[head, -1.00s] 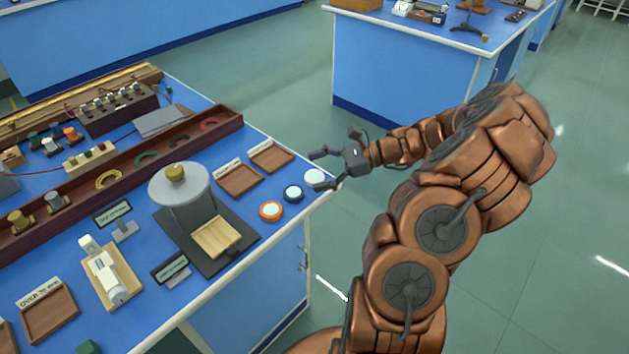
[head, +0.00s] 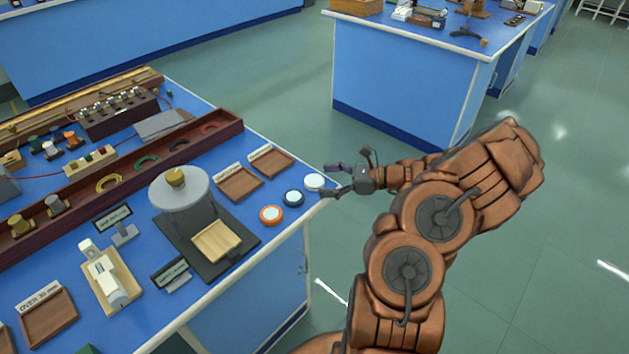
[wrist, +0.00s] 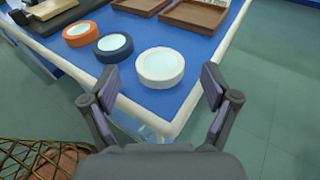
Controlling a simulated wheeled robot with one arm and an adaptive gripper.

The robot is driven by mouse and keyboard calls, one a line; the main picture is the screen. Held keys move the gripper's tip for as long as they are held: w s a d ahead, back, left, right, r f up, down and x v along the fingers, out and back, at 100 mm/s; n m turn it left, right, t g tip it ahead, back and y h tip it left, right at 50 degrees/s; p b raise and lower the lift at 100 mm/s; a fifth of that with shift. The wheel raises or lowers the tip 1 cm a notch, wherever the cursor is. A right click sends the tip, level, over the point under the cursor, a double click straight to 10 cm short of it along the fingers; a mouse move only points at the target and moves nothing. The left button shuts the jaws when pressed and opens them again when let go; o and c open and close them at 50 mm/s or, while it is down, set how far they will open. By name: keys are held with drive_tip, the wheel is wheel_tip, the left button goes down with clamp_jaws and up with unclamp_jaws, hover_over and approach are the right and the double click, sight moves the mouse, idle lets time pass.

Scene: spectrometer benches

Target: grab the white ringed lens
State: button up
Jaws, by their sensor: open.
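The white ringed lens (head: 314,181) lies on the blue bench top near its right corner. In the wrist view the white ringed lens (wrist: 160,66) shows its pale glass face up, ahead of my gripper (wrist: 158,88) and between the lines of its two fingers. My gripper (head: 333,182) is open and empty at the bench edge, just right of the lens in the head view. I cannot tell whether a fingertip touches it. A dark blue ringed lens (wrist: 113,46) and an orange ringed lens (wrist: 79,33) lie in a row to its left.
Two wooden trays (head: 240,184) (head: 270,162) lie behind the lenses. A grey round-topped stand (head: 180,190) with a wooden plate is to the left. The bench's pale rim (wrist: 190,108) runs close under my fingers. The floor to the right is clear.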

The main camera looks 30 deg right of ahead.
sight(319, 181)
drive_tip(key=shift+x, duration=1.2)
drive_tip(key=c, duration=1.3)
drive_tip(key=shift+o, duration=0.2)
drive_tip(key=shift+r, duration=0.95)
drive_tip(key=shift+r+b, duration=0.3)
drive_tip(key=shift+r, duration=0.55)
drive_tip(key=s+a, duration=0.2)
drive_tip(key=a, duration=0.1)
drive_tip(key=s+a+b, duration=0.1)
drive_tip(key=s+a, duration=0.2)
drive_tip(key=a, duration=0.1)
drive_tip(key=s+a+r, duration=0.1)
drive_tip(key=s+a, duration=0.1)
drive_tip(key=a, duration=0.1)
drive_tip(key=shift+s+a+b, duration=0.25)
drive_tip(key=shift+a+b, duration=0.05)
drive_tip(key=shift+b, duration=0.1)
drive_tip(key=shift+s+a+r+b, duration=0.1)
drive_tip(key=shift+s+a+b, duration=0.3)
drive_tip(key=shift+a+b, duration=0.35)
drive_tip(key=shift+s+a+r+b, duration=0.1)
drive_tip(key=shift+s+a+b, duration=0.35)
drive_tip(key=shift+b, duration=0.5)
